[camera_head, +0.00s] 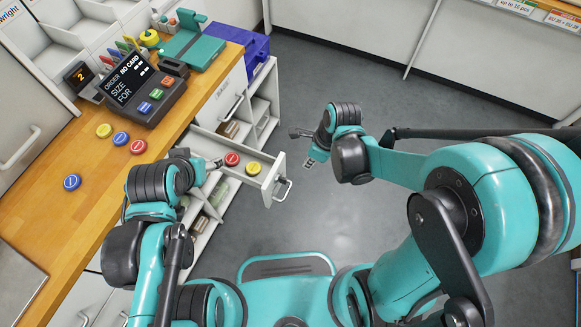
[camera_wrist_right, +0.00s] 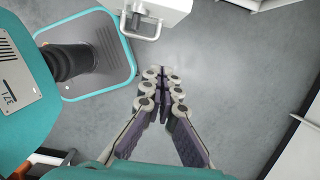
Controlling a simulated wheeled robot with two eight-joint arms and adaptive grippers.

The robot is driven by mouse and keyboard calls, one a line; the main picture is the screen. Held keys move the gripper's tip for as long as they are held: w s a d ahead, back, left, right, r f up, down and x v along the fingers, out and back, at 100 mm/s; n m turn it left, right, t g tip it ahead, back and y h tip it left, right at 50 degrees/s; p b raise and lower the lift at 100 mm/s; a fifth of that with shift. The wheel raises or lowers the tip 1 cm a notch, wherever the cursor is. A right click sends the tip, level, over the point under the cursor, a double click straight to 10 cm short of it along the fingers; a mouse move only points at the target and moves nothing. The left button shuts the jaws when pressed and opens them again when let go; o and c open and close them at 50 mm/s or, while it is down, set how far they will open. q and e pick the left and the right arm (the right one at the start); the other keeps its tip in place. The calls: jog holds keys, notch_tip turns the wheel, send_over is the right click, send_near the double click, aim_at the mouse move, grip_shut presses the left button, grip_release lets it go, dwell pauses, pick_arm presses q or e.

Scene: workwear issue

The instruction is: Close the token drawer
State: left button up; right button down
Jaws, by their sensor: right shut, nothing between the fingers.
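The token drawer (camera_head: 273,177) is pulled out from the counter. A red token (camera_head: 232,159) and a yellow token (camera_head: 253,168) lie inside it. Its front carries a metal handle (camera_head: 284,189), also seen at the top of the right wrist view (camera_wrist_right: 141,26). My right gripper (camera_head: 309,164) is to the right of the drawer front, apart from the handle. In the right wrist view its fingers (camera_wrist_right: 160,75) are together with nothing between them. My left gripper (camera_head: 215,163) is at the drawer's left side; its fingers are too small to read, and I cannot tell if it touches.
The wooden counter (camera_head: 45,215) carries several loose tokens and an order terminal (camera_head: 140,90). A blue crate (camera_head: 242,48) is behind, with open shelves (camera_head: 262,105) below. The grey floor (camera_head: 360,80) right of the drawer is clear.

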jog(key=w+a+f+b, duration=0.3)
jog(key=a+f+b, duration=0.2)
jog(key=f, duration=0.4)
jog(key=shift+a+f, duration=0.3)
jog(key=shift+f, duration=0.1)
jog(key=shift+w, duration=0.2)
